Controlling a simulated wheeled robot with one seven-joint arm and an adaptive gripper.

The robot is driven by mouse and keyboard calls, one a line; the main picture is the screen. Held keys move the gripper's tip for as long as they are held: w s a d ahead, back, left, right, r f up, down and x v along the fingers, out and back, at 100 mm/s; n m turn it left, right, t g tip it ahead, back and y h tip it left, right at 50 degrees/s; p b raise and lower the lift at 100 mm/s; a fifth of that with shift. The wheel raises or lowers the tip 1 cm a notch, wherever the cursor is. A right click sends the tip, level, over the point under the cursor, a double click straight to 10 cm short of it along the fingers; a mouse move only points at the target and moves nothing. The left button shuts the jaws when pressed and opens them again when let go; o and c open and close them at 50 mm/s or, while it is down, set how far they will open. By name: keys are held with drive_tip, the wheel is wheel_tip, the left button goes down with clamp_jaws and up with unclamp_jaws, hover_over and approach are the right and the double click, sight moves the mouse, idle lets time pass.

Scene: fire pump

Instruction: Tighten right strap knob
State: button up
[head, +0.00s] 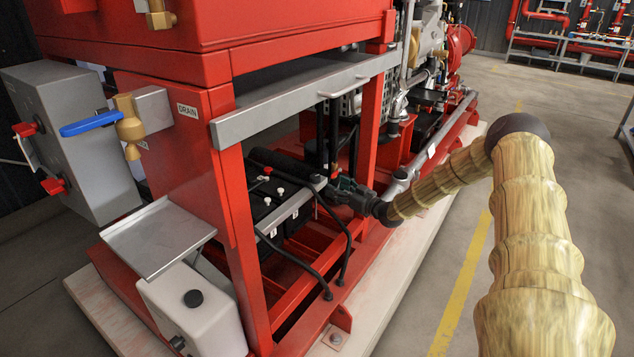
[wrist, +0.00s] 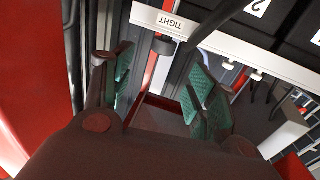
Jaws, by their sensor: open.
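My gripper (head: 352,192) reaches in under the red frame, beside the black batteries (head: 272,192) and their grey strap bar (head: 290,212). In the wrist view my gripper (wrist: 160,82) is open, with green pads on both sides of an empty gap. A small dark round knob (wrist: 163,46) shows beyond the gap, below a label (wrist: 172,22) reading "TIGHT" on the strap bar (wrist: 215,45). The knob looks apart from both pads; its depth is hard to tell. I cannot make out this knob in the head view, where my gripper covers that end.
A black cable (wrist: 222,20) crosses the bar close to the right pads. Black hoses (head: 340,240) curve in front of the batteries. A red upright (head: 368,125) stands just above my gripper. The floor (head: 430,270) to the right is clear.

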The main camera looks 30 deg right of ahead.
sight(319, 178)
drive_tip(key=b+x, duration=0.1)
drive_tip(key=x, duration=0.7)
drive_tip(key=shift+w+a+f, duration=0.15)
drive_tip(key=shift+w+a, duration=0.1)
drive_tip(key=shift+w, duration=0.05)
drive_tip(key=shift+w+a+b, duration=0.15)
drive_tip(key=shift+w+b, duration=0.2)
drive_tip(key=shift+w, duration=0.3)
drive_tip(key=c, duration=1)
